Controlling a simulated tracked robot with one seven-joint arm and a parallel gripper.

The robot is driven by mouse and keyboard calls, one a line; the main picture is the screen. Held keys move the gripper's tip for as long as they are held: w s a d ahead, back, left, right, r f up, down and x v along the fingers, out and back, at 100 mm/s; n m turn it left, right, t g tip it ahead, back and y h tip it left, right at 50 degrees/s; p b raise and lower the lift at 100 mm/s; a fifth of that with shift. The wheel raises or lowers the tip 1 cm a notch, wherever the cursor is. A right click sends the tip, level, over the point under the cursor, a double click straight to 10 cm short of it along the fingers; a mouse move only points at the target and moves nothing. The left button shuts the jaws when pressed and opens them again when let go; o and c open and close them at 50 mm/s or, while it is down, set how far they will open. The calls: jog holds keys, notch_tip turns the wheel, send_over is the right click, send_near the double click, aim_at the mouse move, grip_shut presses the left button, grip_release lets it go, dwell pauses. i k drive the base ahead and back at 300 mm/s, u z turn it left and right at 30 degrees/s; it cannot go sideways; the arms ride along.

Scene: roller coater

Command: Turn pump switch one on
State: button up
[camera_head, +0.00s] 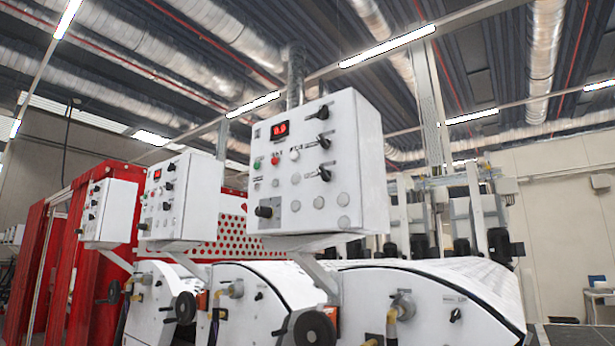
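The nearest white control box (358,150) stands at the centre, its face turned to the left. It has a red digital display (280,129) and a column of black rotary switches: a top switch (323,112), a middle switch (324,142) and a lower switch (321,174). Green (257,165), red (275,160) and white (294,155) buttons sit under the display. A larger black knob (264,211) is at the lower left. The labels are too small to read, so I cannot tell which is pump switch one. My gripper is not in view.
Two similar control boxes (185,195) (110,210) stand farther left. White curved machine housings (430,290) with black handwheels (314,328) lie below the boxes. A red perforated panel (235,225) is behind. The space before the nearest box's face looks clear.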

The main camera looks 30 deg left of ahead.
aim_at(325, 175)
jog(key=k, duration=0.85)
jog(key=u, duration=1.9)
jog(key=k, duration=0.1)
jog(key=z, duration=0.3)
jog(key=i, duration=1)
jog(key=u, duration=0.05)
